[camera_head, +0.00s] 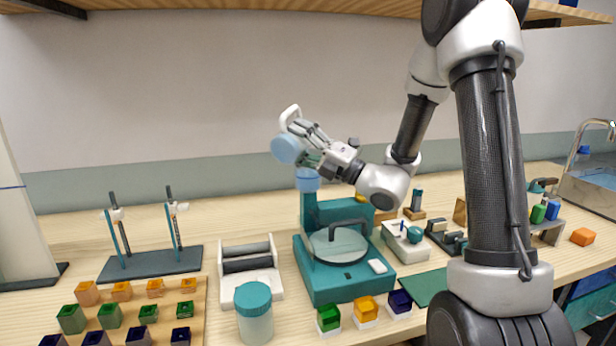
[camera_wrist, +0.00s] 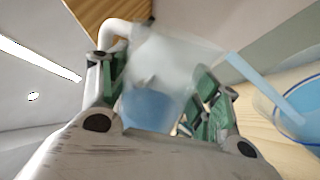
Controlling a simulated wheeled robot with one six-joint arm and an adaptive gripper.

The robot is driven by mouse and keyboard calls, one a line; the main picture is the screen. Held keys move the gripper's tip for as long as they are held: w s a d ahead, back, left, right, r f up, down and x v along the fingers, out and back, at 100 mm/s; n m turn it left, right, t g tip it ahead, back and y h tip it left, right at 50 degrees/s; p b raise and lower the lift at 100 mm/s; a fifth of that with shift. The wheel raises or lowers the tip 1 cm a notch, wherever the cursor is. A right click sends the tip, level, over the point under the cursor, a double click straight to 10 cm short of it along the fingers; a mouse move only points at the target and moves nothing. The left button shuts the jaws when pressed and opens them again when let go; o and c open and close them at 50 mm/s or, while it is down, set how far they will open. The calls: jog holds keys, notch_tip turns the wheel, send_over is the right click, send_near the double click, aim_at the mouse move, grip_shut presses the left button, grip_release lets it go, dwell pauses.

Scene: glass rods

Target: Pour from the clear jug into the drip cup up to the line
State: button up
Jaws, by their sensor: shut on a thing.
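My gripper (camera_head: 312,136) is shut on the clear jug (camera_wrist: 178,62), high above the bench. The jug has a white handle (camera_head: 290,114) and is tilted, with blue liquid (camera_head: 287,150) inside. In the wrist view the jug sits between my green-linked fingers (camera_wrist: 155,85). A pale blue stream (camera_wrist: 250,75) runs from the jug's side down into the drip cup (camera_wrist: 290,128) at the right edge. The cup has a dark blue line around it. In the head view the cup (camera_head: 307,180), with blue in it, is just below the jug. The level against the line is unclear.
A teal machine (camera_head: 315,270) with a round lid stands below the cup. A teal-lidded jar (camera_head: 254,312), a rod stand (camera_head: 150,262), a white roller rack (camera_head: 250,268) and several coloured blocks crowd the bench. The air left of my gripper is clear.

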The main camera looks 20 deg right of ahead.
jog(key=n+g, duration=0.1)
jog(key=n, duration=0.1)
jog(key=n+g, duration=0.1)
jog(key=n, duration=0.1)
jog(key=w+n+g+y, duration=0.1)
jog(key=n, duration=0.2)
jog(key=shift+d, duration=0.3)
jog(key=n+g, duration=0.1)
jog(key=n, duration=0.1)
jog(key=w+n+g, duration=0.1)
jog(key=n, duration=0.1)
jog(key=shift+n, duration=0.3)
jog(key=n, duration=0.1)
jog(key=n+g, duration=0.1)
jog(key=shift+w+d+n+h, duration=0.2)
jog(key=shift+n+h, duration=0.1)
jog(key=shift+h, duration=0.1)
jog(key=shift+s, duration=0.1)
jog(key=s+r, duration=0.3)
jog(key=s, duration=0.7)
